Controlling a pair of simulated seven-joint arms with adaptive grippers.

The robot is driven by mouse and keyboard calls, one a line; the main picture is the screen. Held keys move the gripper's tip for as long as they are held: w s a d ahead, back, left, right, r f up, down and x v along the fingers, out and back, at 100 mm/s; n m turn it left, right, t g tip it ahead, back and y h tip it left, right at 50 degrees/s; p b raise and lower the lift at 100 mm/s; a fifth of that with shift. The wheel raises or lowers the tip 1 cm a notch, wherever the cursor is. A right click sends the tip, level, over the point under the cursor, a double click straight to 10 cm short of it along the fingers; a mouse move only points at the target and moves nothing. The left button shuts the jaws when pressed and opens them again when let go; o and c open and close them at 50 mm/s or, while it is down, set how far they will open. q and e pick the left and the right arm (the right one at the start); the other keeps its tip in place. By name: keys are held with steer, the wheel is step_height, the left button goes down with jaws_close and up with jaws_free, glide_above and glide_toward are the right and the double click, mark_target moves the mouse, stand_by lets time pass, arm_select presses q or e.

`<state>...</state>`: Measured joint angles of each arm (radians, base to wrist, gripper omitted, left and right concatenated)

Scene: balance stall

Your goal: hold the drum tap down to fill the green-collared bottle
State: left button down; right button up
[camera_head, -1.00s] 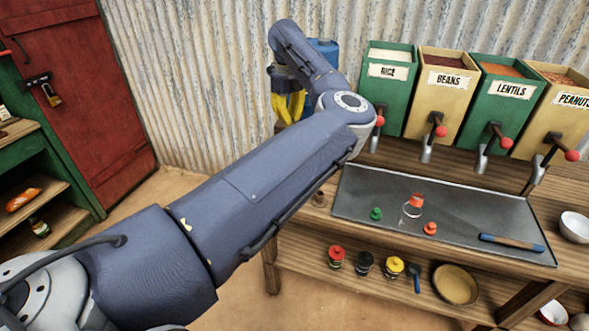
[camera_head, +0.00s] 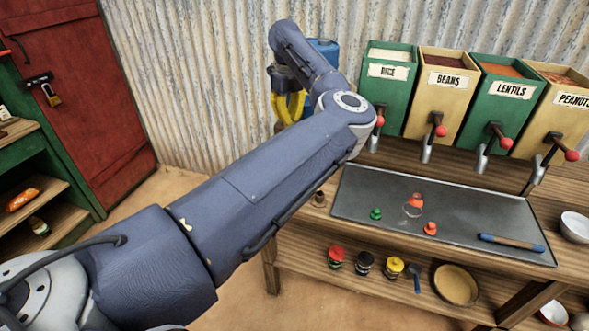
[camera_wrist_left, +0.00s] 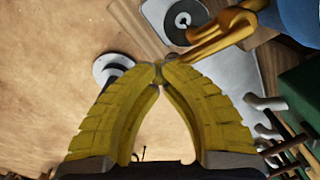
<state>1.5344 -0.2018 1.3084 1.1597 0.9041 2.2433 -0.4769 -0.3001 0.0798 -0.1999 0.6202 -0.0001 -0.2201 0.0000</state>
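The blue drum (camera_head: 324,48) stands by the wall behind my left arm, mostly hidden. Its corner also shows in the left wrist view (camera_wrist_left: 298,18). An orange-yellow part (camera_wrist_left: 215,40), seemingly the drum's tap, reaches in beside the drum in that view. My left gripper (camera_wrist_left: 158,72) has its two yellow fingers brought together at the tips, with nothing clearly held, close to this part; contact cannot be told. In the head view my left gripper (camera_head: 290,106) is partly hidden by my arm. I cannot make out the green-collared bottle. My right gripper is not in view.
A grey tray (camera_head: 365,190) on the bench holds a red-collared clear bottle (camera_head: 414,204), a green cap (camera_head: 376,213), a red cap (camera_head: 430,229) and a blue-handled tool (camera_head: 511,242). Grain bins with red-knobbed levers, such as the rice bin (camera_head: 385,100), stand behind it.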

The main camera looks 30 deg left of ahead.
arm_select(q)
step_height(320, 180, up, 7)
steer(key=shift+f, duration=0.15)
stand_by(0.7)
